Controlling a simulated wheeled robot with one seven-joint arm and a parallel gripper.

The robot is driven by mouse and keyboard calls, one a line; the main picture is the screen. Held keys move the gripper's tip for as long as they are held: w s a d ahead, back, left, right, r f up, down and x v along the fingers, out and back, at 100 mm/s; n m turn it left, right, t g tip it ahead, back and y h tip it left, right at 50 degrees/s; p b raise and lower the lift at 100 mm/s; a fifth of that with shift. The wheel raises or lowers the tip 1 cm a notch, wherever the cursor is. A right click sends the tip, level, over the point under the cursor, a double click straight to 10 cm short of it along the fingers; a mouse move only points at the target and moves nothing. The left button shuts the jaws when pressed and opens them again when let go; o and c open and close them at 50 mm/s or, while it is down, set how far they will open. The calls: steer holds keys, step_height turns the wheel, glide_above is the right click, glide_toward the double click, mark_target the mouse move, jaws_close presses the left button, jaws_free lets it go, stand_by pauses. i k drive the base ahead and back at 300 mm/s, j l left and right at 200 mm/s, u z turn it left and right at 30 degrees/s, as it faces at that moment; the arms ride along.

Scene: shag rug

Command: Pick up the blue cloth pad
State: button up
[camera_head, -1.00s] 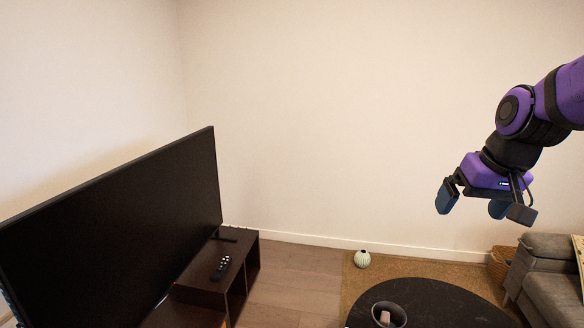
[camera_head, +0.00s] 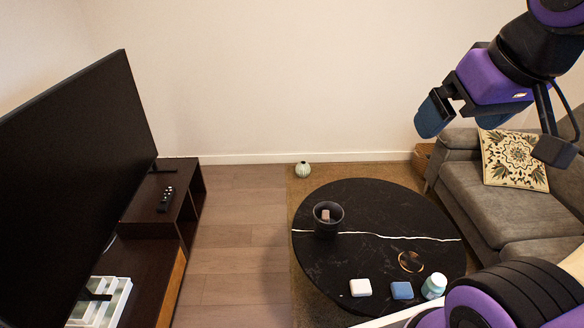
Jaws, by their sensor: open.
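The blue cloth pad (camera_head: 402,290) lies flat near the front edge of the round black table (camera_head: 345,262). A white pad (camera_head: 360,287) lies to its left, apart from it. A pale teal and white jar (camera_head: 434,286) stands close to its right. My gripper (camera_head: 490,118) is open and empty at the upper right, raised high and well apart from the pad. One blue finger shows at its left; the other finger is partly hidden.
A dark cup (camera_head: 327,217) holding a small pinkish item and a ring-shaped item (camera_head: 411,262) are on the table. A grey sofa (camera_head: 475,200) stands right. A television (camera_head: 85,170) and low cabinet (camera_head: 150,255) with a remote (camera_head: 166,199) stand left. Floor between is clear.

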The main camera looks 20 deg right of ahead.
mark_target(403, 291)
steer(key=z, duration=1.3)
